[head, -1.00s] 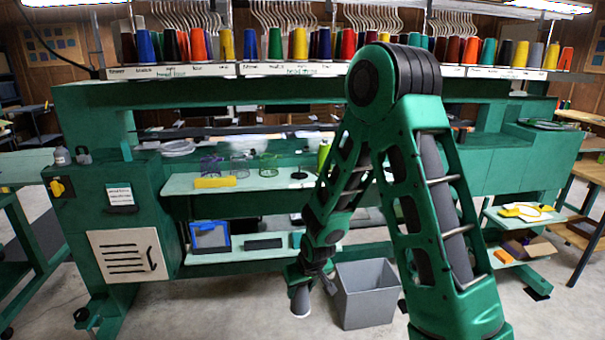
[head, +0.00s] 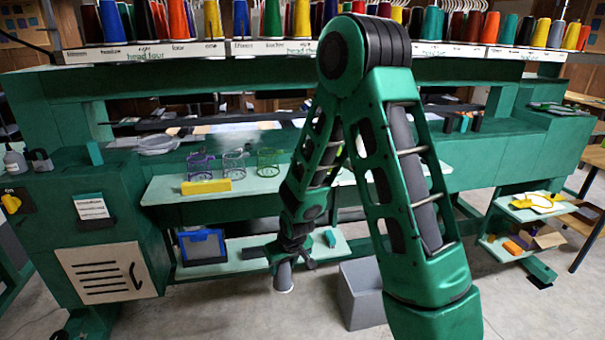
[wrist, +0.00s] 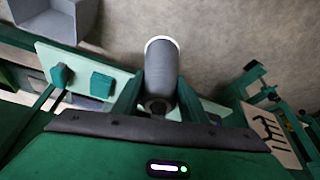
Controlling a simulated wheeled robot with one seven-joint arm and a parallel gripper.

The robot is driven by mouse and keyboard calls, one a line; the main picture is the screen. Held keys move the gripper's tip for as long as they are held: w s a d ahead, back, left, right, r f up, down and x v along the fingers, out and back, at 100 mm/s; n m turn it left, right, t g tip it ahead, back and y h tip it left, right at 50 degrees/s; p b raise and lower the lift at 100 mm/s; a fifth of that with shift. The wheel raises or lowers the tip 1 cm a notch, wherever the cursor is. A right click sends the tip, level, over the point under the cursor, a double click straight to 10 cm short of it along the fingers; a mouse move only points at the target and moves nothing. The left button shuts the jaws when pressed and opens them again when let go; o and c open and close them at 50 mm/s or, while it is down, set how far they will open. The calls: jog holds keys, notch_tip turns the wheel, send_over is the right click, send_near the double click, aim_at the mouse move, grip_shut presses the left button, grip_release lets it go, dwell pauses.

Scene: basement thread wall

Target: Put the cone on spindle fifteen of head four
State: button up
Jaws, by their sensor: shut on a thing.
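My gripper (head: 290,257) is shut on a grey cone (head: 283,278), which hangs below it with a pale rim at its lower end. It is low, in front of the machine's lower shelf. In the wrist view the cone (wrist: 161,72) sits between the fingers (wrist: 158,102), its pale rim pointing away. Head four's label (head: 143,57) is on the white strip at the upper left. Maroon, blue, dark, red, orange and yellow cones (head: 213,20) stand above it. The small spindle labels are hard to read, and I cannot tell which spindle is bare.
The green machine spans the view. Its upper shelf holds a yellow block (head: 206,187) and wire holders (head: 234,164); a blue-framed box (head: 203,246) sits on the lower shelf. A grey bin (head: 362,295) stands on the floor right of my gripper. More cones fill the rack rightward.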

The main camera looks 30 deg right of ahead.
jog(key=shift+w+d, duration=0.1)
jog(key=shift+d, duration=0.15)
